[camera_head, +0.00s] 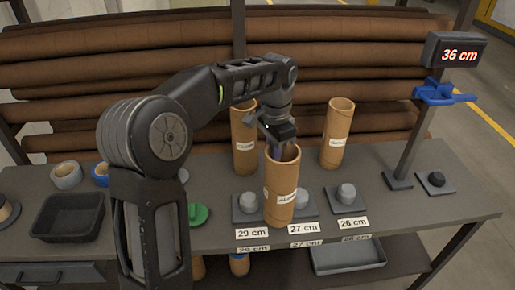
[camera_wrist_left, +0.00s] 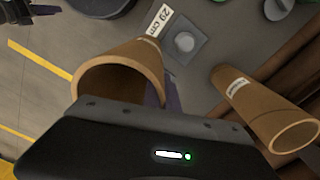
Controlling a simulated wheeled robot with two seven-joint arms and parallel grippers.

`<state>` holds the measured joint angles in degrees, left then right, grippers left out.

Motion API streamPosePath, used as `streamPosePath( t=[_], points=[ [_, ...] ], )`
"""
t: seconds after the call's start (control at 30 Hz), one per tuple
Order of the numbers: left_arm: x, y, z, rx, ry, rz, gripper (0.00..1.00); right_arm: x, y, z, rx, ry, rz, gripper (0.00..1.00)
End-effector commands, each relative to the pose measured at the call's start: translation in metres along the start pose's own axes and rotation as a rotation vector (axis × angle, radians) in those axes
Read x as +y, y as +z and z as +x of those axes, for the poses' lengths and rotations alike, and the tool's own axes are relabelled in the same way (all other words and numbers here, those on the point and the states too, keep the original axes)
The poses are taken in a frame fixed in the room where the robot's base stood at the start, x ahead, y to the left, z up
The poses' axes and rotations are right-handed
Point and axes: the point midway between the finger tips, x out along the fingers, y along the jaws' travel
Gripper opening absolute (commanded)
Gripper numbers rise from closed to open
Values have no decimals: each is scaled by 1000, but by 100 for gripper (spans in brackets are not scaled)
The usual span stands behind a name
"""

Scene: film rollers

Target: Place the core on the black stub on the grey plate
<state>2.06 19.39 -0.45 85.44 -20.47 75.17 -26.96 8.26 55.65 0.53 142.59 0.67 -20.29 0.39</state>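My left gripper (camera_head: 277,146) is at the top rim of a brown cardboard core (camera_head: 281,192) and appears shut on its wall. The core is nearly upright, in front of the grey plates, with a small white label. In the left wrist view the core (camera_wrist_left: 118,72) is close in front of the gripper, its open end towards me; one dark finger (camera_wrist_left: 164,92) shows beside it. The black stub (camera_head: 436,179) stands on a small grey plate (camera_head: 446,190) at the right end of the table, beside the display post.
Plates with grey stubs (camera_head: 247,199) (camera_head: 346,192) carry 29, 27 and 26 cm labels; the core partly covers the 27 cm one. Two cores (camera_head: 244,145) (camera_head: 338,135) stand behind. A display (camera_head: 455,54) reads 36 cm above a blue cradle (camera_head: 443,93). A black tray (camera_head: 68,229) is left.

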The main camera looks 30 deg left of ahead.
Motion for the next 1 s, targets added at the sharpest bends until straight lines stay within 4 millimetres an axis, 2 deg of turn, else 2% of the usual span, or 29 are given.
streamPosePath(
  t=[0.3, 0.43, 0.6, 1.0],
  points=[
    [58, -34, 31, -3, -1, -337, 0, 1, 0, 5, 1, -2, -1, 36],
    [77, -43, 40, -1, -2, -462, 0, 2, 0, 6, 1, -2, -1, 36],
    [85, -46, 44, 1, -3, -520, 0, 2, 0, 6, 2, -3, -2, 36],
    [84, -46, 44, 0, -2, -520, 0, 2, 0, 6, 1, -2, -2, 36]
  ],
)
